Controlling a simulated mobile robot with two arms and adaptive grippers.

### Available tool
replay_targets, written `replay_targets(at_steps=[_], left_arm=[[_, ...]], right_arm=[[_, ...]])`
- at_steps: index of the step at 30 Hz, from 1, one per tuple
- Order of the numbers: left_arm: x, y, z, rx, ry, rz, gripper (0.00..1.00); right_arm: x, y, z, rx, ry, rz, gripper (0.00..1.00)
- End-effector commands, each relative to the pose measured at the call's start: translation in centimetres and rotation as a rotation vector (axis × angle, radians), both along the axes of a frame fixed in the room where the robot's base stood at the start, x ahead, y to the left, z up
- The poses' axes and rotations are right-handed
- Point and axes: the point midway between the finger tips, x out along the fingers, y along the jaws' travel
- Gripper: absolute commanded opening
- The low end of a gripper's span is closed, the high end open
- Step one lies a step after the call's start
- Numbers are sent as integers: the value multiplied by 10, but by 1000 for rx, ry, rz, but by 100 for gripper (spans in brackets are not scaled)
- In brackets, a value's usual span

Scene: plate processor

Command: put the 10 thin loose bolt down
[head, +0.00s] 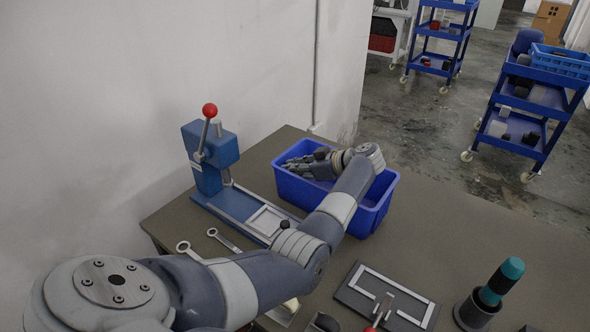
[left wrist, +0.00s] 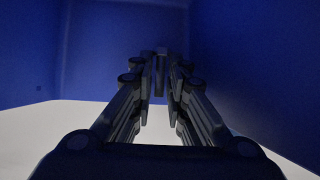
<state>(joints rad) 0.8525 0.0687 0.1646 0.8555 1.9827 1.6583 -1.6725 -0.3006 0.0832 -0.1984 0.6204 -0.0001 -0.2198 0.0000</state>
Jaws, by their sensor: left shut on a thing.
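My left gripper (head: 303,164) reaches into the blue bin (head: 375,213) on the table, near its far left side. In the left wrist view the fingers (left wrist: 160,68) are closed in on a thin dark piece (left wrist: 159,84), which looks like the bolt. The blue bin walls (left wrist: 115,45) surround the fingers there, with a pale surface below. The bolt cannot be made out in the head view. My right gripper is not in view.
A blue press (head: 209,158) with a red-knobbed lever stands left of the bin. Two wrenches (head: 224,240) lie in front of it. A dark plate with a light frame (head: 352,293) and a teal-topped tool (head: 502,281) in a dark holder are at the right. Blue carts (head: 540,97) stand behind.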

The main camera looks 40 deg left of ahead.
Motion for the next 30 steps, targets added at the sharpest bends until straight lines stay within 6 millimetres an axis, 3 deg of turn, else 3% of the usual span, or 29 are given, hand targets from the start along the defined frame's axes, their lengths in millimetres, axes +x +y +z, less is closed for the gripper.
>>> replay_targets(at_steps=[20,21,30], left_arm=[[1,0,-11,0,-2,-1,0],[0,-1,-11,0,-2,-1,21],[0,0,-11,-1,-2,0,23]], right_arm=[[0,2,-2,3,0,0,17],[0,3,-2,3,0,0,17],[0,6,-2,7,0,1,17]])
